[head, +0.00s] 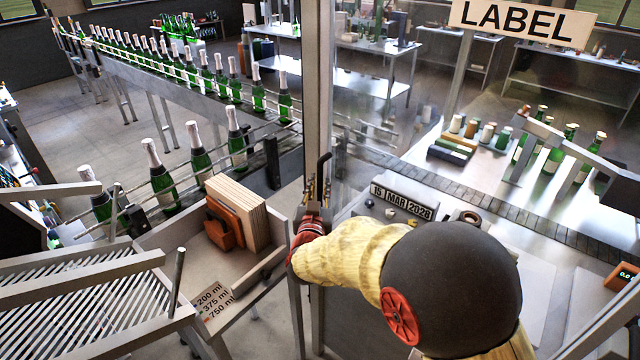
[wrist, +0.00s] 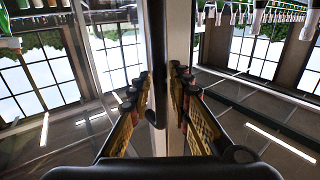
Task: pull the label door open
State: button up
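The label door is a clear glazed panel behind the LABEL sign (head: 524,20), with a pale upright frame post (head: 318,80). A dark hooked handle (head: 322,168) stands on this post. In the wrist view the handle (wrist: 156,60) runs down the middle, in front of the pale post (wrist: 179,30). My gripper (head: 317,190) is at the handle's height. In the wrist view its fingers (wrist: 158,88) lie on either side of the handle, and a pale gap shows between the handle and the right finger. Touch on the left finger is unclear. My arm hides part of the panel's lower area.
A conveyor with green bottles (head: 190,150) runs at left. A crate with wooden boards (head: 240,215) and a slatted rack (head: 75,290) stand at the lower left. Behind the glazing are a date block (head: 403,203), another conveyor and bottles (head: 553,155). Floor shows at far left.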

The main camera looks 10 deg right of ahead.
jog(key=shift+w+d, duration=0.25)
jog(key=shift+w, duration=0.3)
grip_shut()
dwell(0.5)
